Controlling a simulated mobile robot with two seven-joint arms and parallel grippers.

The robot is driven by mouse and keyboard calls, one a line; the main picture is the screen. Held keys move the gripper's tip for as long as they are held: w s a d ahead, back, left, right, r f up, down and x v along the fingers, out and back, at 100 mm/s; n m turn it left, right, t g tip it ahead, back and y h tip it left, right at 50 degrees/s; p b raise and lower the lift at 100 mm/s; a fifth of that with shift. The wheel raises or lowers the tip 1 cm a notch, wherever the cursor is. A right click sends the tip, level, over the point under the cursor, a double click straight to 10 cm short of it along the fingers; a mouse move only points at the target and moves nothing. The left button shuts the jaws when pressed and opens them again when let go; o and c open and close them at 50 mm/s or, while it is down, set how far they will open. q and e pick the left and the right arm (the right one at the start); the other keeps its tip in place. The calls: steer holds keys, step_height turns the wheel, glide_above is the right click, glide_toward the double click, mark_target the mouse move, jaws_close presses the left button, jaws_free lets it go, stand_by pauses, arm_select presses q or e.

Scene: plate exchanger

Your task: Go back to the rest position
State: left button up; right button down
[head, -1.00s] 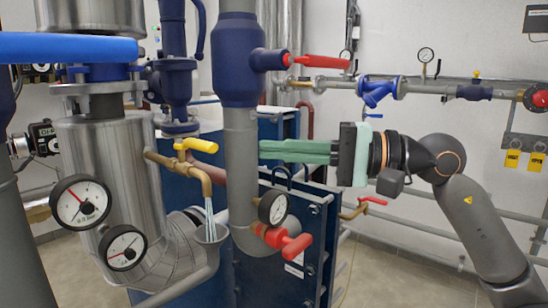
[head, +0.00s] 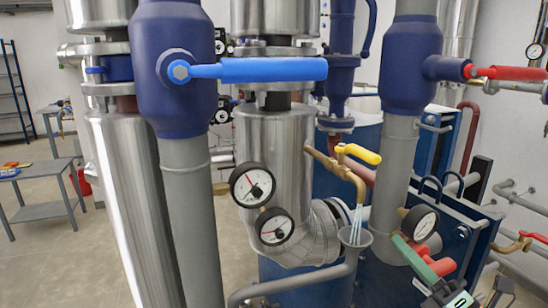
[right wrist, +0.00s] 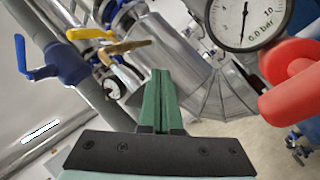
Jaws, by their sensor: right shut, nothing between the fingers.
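My right gripper (head: 400,240) is in the lower right of the head view, its green fingers together and empty. The fingers point up and left, in front of the grey pipe's lower end, and overlap the red-handled drain valve (head: 438,264) in the picture. In the right wrist view the closed green fingers (right wrist: 160,78) stand in the middle, with a red handle (right wrist: 292,85) to their right. I cannot tell whether they touch anything. My left gripper is not in view.
Close by are a pressure gauge (head: 420,222), a yellow-handled tap (head: 357,153) above a funnel (head: 355,237), two more gauges (head: 252,185) and a long blue valve lever (head: 270,70). A blue plate exchanger stands behind. Open floor (head: 45,245) lies at left, beside a grey table (head: 42,174).

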step_height(320, 180, down, 13)
steer(key=s+m+h+p, duration=0.2)
steer(key=m+h, duration=0.5)
steer(key=m, duration=0.6)
steer(key=s+a+f+m+g+h+p, duration=0.1)
steer(key=s+a+f+m+g, duration=0.2)
steer(key=s+f+m+g, duration=0.2)
steer(key=s+a+f+m+g+h+p, duration=0.1)
steer(key=s+a+f+m+g, duration=0.2)
steer(key=s+f+m, duration=0.8)
steer(key=s+f+g, duration=0.2)
steer(key=s+f, duration=0.1)
steer(key=f, duration=0.4)
steer(key=shift+s+a+f+h, duration=0.2)
steer(key=shift+s+f+h, duration=0.1)
steer(key=shift+s+f, duration=0.05)
steer(key=c, duration=1.6)
jaws_free()
